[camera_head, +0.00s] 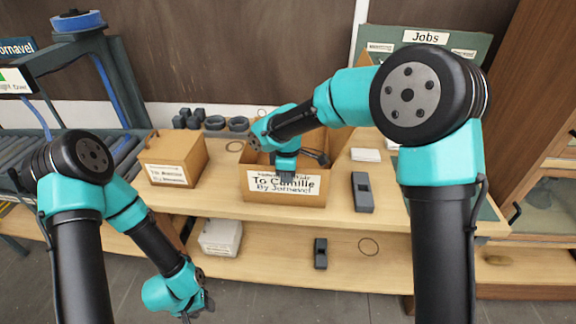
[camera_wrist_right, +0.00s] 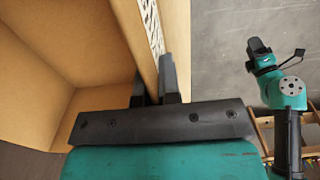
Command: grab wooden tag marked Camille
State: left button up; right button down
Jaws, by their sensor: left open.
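An open cardboard box (camera_head: 258,192) with a label reading "To Camille" and "By Jornavel" on its front sits on the middle of the bench. My right gripper (camera_head: 286,176) is at its front wall. In the right wrist view its two dark fingers (camera_wrist_right: 155,85) straddle the cardboard wall (camera_wrist_right: 142,50), one inside and one outside, with the wall filling the gap. I cannot make out a separate wooden tag. My left gripper (camera_head: 197,311) is open and empty, low in front of the lower shelf, and also shows in the right wrist view (camera_wrist_right: 260,52).
A closed cardboard box (camera_head: 175,157) stands left of the open one. A dark grey block (camera_head: 362,190) lies to its right. Grey rings and blocks (camera_head: 215,122) sit behind. The lower shelf (camera_head: 280,268) holds a white box (camera_head: 220,237) and a dark device (camera_head: 320,253).

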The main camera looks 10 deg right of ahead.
dwell(0.3)
jog(key=shift+r, duration=1.65)
jog(key=s+a+r, duration=0.1)
jog(key=s, duration=1.5)
jog(key=shift+a+r, duration=0.3)
jog(key=shift+r, duration=0.05)
jog(key=shift+d, duration=0.1)
